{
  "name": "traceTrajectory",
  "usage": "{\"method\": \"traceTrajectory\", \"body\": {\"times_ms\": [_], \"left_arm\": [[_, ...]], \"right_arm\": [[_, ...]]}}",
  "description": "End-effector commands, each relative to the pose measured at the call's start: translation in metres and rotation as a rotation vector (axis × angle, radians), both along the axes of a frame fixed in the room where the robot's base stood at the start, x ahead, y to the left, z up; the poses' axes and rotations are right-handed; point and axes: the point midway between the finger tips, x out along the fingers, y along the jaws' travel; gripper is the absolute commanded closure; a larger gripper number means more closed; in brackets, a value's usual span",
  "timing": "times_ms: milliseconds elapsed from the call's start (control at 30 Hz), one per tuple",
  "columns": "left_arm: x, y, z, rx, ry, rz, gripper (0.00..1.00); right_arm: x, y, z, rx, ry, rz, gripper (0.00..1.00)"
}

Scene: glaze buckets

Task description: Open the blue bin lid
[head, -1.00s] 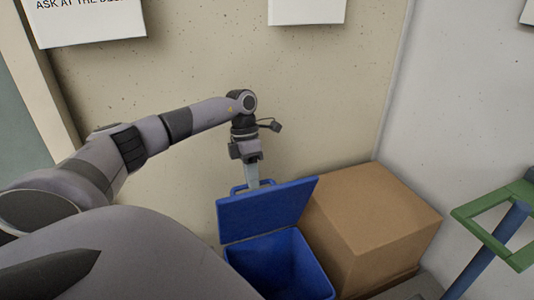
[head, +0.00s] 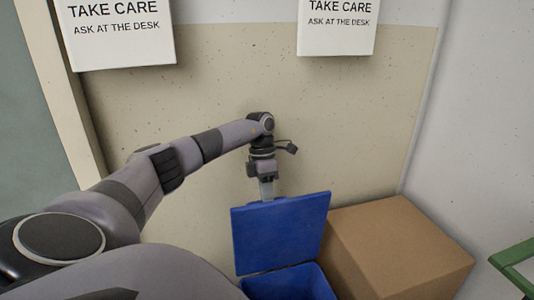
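The blue bin (head: 290,284) stands low in the head view, its front cut off by the bottom edge of the picture. Its blue lid (head: 280,232) is swung up and stands steeply at the back of the opening. My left gripper (head: 267,189) points down at the lid's top edge, just behind it. Its fingertips and the lid's handle are hidden by the lid, so I cannot tell whether the fingers are shut on anything. My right gripper is not in view.
A cardboard box (head: 397,248) stands close against the right side of the bin. A speckled wall (head: 340,125) rises behind, with two white signs (head: 118,32) high on it. Part of a green frame (head: 514,262) shows at the right edge.

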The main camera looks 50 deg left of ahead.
Motion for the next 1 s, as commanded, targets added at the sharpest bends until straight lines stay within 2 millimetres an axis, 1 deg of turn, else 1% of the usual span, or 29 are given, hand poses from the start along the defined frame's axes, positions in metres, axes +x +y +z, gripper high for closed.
{"method": "traceTrajectory", "body": {"times_ms": [33,67,533,633,800,900,1000], "left_arm": [[-0.004,-0.002,-0.01,0.005,0.022,-0.004,0.69],[-0.004,-0.002,-0.01,0.004,0.021,-0.004,0.6],[-0.002,0.0,-0.001,0.001,0.01,-0.002,0.6],[0.0,0.003,0.01,0.001,0.01,-0.001,0.6],[0.003,0.011,0.037,0.002,0.009,-0.001,0.6],[0.005,0.015,0.05,0.0,0.01,-0.002,0.6],[0.006,0.018,0.058,0.001,0.012,-0.001,0.6]], "right_arm": [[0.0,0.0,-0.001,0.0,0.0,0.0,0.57],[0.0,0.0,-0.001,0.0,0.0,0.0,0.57],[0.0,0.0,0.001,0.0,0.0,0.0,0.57],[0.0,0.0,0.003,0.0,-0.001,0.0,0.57],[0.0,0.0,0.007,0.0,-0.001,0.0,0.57],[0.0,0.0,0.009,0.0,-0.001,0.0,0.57],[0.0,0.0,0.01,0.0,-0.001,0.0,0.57]]}}
